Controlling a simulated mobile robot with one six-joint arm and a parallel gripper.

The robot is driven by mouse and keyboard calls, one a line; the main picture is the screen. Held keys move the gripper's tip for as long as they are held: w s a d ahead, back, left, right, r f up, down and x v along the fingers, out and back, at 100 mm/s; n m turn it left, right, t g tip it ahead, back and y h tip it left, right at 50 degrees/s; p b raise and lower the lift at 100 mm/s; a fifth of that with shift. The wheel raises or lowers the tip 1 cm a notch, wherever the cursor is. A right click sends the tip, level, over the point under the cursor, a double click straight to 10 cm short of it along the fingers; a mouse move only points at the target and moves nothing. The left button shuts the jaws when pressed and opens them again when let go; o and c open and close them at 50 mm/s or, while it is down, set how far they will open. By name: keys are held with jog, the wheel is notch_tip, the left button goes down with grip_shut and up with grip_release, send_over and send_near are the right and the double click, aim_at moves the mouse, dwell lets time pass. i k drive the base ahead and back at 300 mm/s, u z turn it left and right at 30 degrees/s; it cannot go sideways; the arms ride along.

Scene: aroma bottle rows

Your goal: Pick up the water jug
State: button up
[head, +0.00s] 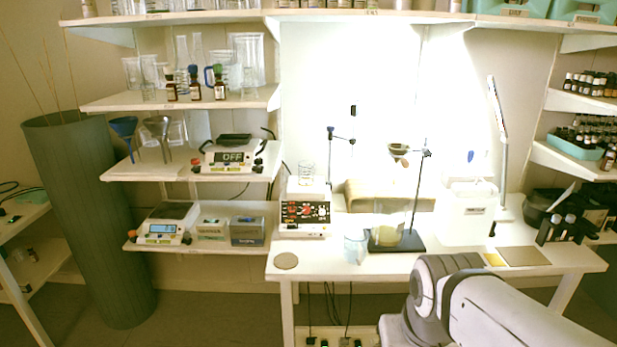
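No thing in the head view is plainly marked as the water jug. A clear, faintly bluish vessel (355,247) stands upright on the white bench, near its front edge left of centre. A larger clear vessel (390,238), with something yellowish low in it, stands just behind it to the right, at the dark stand base. A white boxy container (467,215) stands further right on the bench. I cannot tell which of these is the jug. My arm comes in at the bottom right, in front of the bench; my gripper is out of view.
The white bench (330,266) holds a retort stand (416,190), a hotplate-like device (305,212), a round mat (286,261) and dark bottles (556,230) at right. Shelves (195,172) with balances are on the left. A tall green bin (88,215) stands at far left.

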aim_at(356, 238)
jog(key=u, duration=0.4)
jog(key=k, duration=1.2)
jog(key=z, duration=0.35)
jog(key=i, duration=2.5)
jog(key=u, duration=0.85)
jog(key=k, duration=0.7)
jog(key=u, duration=0.5)
jog(key=i, duration=0.15)
jog(key=z, duration=0.3)
